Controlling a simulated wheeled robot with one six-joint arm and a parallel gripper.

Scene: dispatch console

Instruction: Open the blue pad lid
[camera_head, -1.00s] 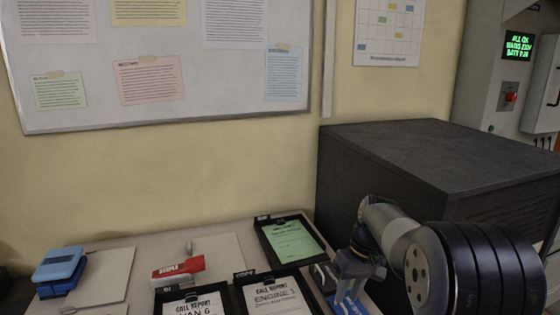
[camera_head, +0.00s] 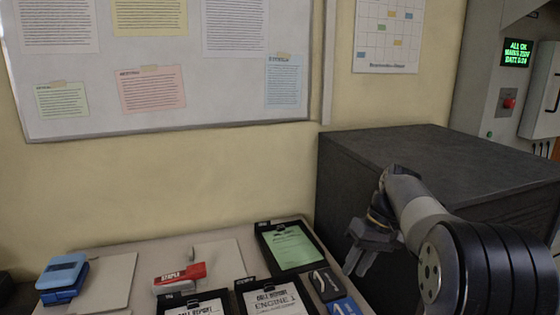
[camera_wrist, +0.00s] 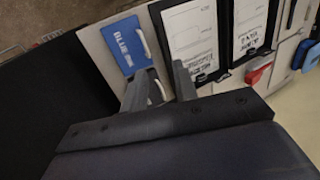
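The blue pad lid (camera_wrist: 124,46), lettered "BLUE" with a pale bar handle along one side, lies flat and looks closed at the table's edge in the wrist view. In the head view its blue top (camera_head: 342,307) is partly cut off by the bottom edge. A dark pad (camera_head: 323,283) with a similar pale handle lies beside it. My gripper (camera_head: 356,270) points down above and to the right of the pads. In the wrist view my gripper (camera_wrist: 158,68) is open and empty, its fingers apart over the dark pad, whose handle shows between them.
Black clipboards with a green sheet (camera_head: 291,246) and call reports (camera_head: 268,298) lie left of the pads. A large dark cabinet (camera_head: 425,155) rises behind my arm.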

